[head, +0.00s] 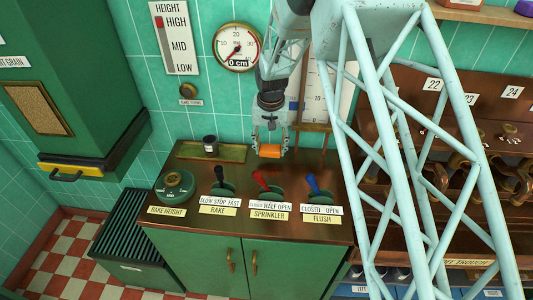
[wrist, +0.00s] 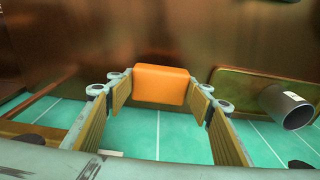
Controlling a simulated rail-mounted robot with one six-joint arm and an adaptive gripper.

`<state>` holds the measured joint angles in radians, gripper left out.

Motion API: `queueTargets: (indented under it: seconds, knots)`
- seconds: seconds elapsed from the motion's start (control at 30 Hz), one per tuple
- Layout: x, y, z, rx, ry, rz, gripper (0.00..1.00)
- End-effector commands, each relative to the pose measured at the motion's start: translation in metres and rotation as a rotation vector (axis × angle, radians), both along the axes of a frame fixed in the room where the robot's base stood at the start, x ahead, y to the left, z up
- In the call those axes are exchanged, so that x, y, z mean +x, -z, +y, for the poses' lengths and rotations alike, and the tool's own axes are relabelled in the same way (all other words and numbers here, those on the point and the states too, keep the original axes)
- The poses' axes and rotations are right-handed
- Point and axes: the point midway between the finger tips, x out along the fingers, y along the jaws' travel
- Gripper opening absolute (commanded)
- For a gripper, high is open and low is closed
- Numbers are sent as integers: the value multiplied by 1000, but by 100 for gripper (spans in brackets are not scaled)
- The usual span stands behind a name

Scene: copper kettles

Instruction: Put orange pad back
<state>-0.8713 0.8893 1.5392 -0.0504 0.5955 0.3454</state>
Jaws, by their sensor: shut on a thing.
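My gripper (head: 270,146) hangs over the back of the brown counter, in front of the green tiled wall. It is shut on the orange pad (head: 270,151), a small orange block held between the fingertips. In the wrist view the pad (wrist: 160,84) sits between the two fingers of my gripper (wrist: 158,88), with the coppery counter top behind it. I cannot tell whether the pad touches the counter.
A shallow tray (head: 178,152) with a dark cup (head: 210,145) lies left of my gripper. A wooden-framed scale board (head: 318,100) is behind.

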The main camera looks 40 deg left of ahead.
Motion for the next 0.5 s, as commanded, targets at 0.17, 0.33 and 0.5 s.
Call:
queueTargets:
  seconds: [0.17,0.33,0.5]
  knots:
    - [0,1,9,-1,0,1,38]
    - [0,1,9,-1,0,1,38]
    - [-1,1,10,-1,0,1,38]
